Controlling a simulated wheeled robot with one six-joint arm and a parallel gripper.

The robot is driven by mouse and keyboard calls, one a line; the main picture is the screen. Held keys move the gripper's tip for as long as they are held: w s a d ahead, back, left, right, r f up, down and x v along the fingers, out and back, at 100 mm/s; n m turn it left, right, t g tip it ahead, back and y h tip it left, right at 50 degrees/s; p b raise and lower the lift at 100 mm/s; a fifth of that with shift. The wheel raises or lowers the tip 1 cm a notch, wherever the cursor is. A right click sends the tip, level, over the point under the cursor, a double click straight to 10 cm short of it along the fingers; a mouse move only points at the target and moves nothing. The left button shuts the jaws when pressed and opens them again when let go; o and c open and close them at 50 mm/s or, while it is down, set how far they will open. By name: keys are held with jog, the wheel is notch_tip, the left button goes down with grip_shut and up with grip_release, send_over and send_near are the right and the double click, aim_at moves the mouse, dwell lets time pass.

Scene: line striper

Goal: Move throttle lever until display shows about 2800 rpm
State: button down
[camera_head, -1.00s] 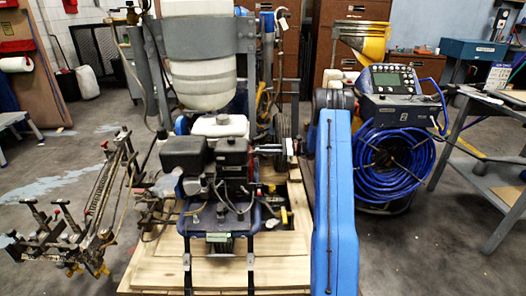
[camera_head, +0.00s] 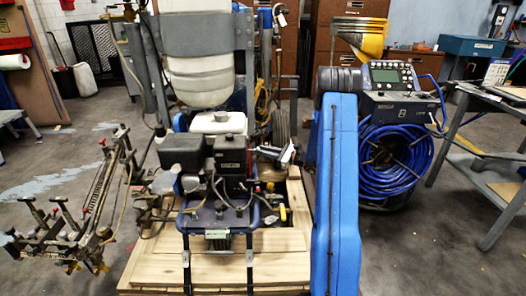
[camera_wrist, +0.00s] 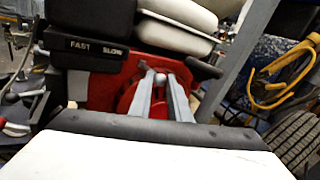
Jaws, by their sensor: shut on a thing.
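The engine (camera_head: 210,160) sits in the middle of the head view, with a red part on its right side. In the wrist view a black plate marked FAST and SLOW (camera_wrist: 98,48) is fixed beside the red housing (camera_wrist: 120,88). My gripper (camera_wrist: 161,78) reaches to that housing and is shut on the pale rounded end of the throttle lever (camera_wrist: 160,77); the rest of the lever is mostly hidden. In the head view my gripper (camera_head: 262,150) is at the engine's right side. A small greenish display (camera_head: 217,235) is on the front of the blue frame; its digits are too small to read.
A white tank (camera_head: 205,80) stands above and behind the engine. A console with a screen (camera_head: 383,76) and a coiled blue hose (camera_head: 393,160) stand at the right. A wheel (camera_wrist: 295,140) and yellow cable (camera_wrist: 270,92) are right of my gripper. Wooden boards (camera_head: 160,262) lie beneath.

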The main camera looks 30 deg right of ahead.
jog(key=c, duration=1.7)
grip_release()
jog(key=shift+o, duration=0.2)
jog(key=v, duration=1.7)
jog(key=shift+d, duration=0.2)
jog(key=shift+s, duration=0.15)
